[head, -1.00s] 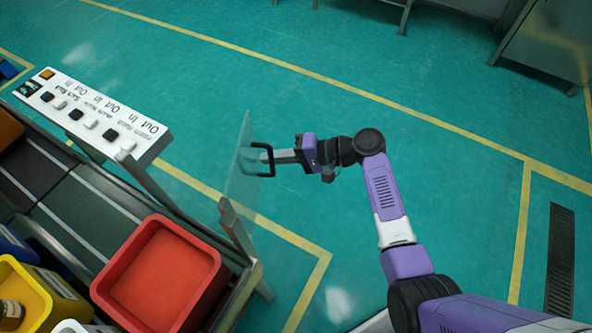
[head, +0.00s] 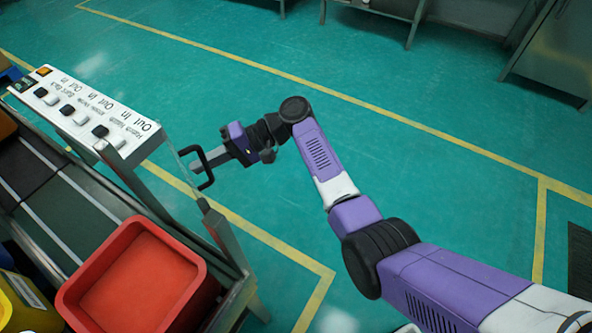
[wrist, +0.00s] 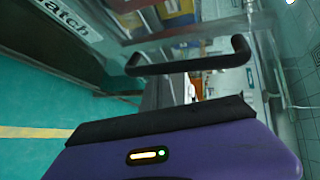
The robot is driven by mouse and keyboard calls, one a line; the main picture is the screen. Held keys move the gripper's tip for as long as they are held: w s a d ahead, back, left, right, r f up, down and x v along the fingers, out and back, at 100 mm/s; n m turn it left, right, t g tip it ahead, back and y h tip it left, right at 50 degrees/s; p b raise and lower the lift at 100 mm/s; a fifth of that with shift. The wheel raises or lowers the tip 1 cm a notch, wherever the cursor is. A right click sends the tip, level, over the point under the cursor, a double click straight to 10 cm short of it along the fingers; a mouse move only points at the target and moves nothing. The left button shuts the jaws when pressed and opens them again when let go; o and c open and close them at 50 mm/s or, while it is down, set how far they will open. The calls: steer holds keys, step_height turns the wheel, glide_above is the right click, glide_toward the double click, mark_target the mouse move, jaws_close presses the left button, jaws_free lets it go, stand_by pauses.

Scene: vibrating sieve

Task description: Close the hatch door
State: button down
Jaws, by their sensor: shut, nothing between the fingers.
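The hatch door is a clear panel (head: 183,165) with a black bar handle (head: 206,178). In the head view it shows almost edge-on at the end of the machine, close to the sign panel. My gripper (head: 198,168) is shut and empty, its tip at the handle and door. In the wrist view the handle (wrist: 190,55) crosses in front of my gripper (wrist: 168,88). I cannot tell whether the fingers touch the handle or the panel.
A white panel with "In/Out" labels and black switches (head: 88,110) stands left of the door. A red bin (head: 135,278) sits on the machine's near end.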

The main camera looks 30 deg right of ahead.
steer(key=s+a, duration=0.1)
steer(key=a, duration=0.6)
steer(key=shift+n+g, duration=0.3)
steer(key=shift+g, duration=0.1)
steer(key=shift+d, duration=0.1)
